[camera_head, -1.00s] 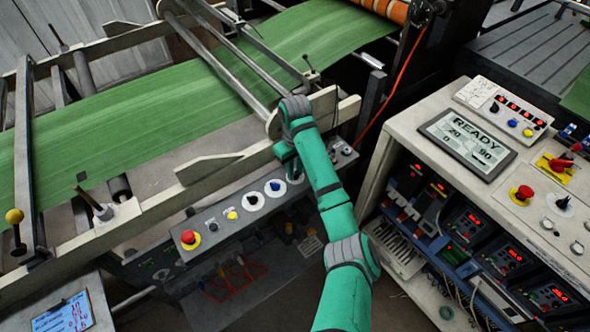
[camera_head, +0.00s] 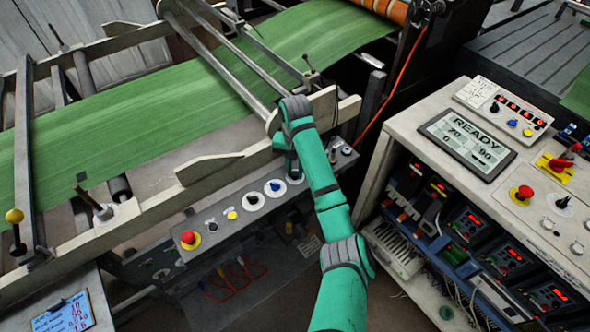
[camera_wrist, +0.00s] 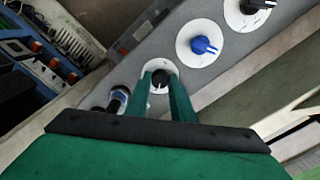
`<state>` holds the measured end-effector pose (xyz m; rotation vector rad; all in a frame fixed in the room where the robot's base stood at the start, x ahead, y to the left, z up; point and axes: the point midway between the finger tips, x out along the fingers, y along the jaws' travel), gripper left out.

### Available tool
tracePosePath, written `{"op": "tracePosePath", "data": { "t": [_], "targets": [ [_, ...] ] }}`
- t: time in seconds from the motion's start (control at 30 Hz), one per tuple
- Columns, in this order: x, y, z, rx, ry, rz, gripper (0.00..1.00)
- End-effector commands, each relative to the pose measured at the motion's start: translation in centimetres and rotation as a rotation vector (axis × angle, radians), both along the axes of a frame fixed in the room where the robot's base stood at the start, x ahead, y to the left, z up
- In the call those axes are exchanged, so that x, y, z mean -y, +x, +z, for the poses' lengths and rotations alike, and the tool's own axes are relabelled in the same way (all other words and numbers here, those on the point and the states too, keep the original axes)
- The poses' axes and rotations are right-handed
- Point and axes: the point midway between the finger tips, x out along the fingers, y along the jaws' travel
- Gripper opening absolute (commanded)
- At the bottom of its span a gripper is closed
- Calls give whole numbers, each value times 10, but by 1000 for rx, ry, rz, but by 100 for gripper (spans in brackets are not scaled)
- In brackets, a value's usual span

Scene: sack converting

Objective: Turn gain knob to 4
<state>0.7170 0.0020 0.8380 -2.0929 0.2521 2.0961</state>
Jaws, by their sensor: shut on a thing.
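A small black knob (camera_wrist: 158,75) on a white dial sits between the two green fingers of my gripper (camera_wrist: 161,84) in the wrist view. My fingers are shut on this knob. It sits on the grey control panel (camera_head: 222,223), to the right of a blue knob in the head view, where my gripper (camera_head: 292,172) hides it. I cannot read its label or scale, so I cannot tell its setting or confirm that it is the gain knob.
A blue knob (camera_head: 275,186) and a larger black knob (camera_head: 253,199) sit beside it. A red button (camera_head: 188,238) is at the panel's left end. The machine's beige rail (camera_head: 160,200) runs just behind the panel. A console (camera_head: 395,150) stands to the right.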

Motion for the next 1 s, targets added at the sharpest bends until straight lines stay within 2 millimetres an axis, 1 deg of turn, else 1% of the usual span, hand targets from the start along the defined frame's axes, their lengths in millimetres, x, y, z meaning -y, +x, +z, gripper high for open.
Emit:
{"op": "tracePosePath", "data": {
  "t": [0.03,0.2,0.4,0.9,0.93,1.0],
  "targets": [
    [-1,1,2,4,1,-27,0],
    [-1,1,3,4,1,-109,0],
    [-1,1,3,6,1,-162,0],
    [-1,2,3,7,2,-178,0],
    [-1,2,3,7,2,-178,26],
    [-1,1,3,6,1,-178,40]
  ]
}}
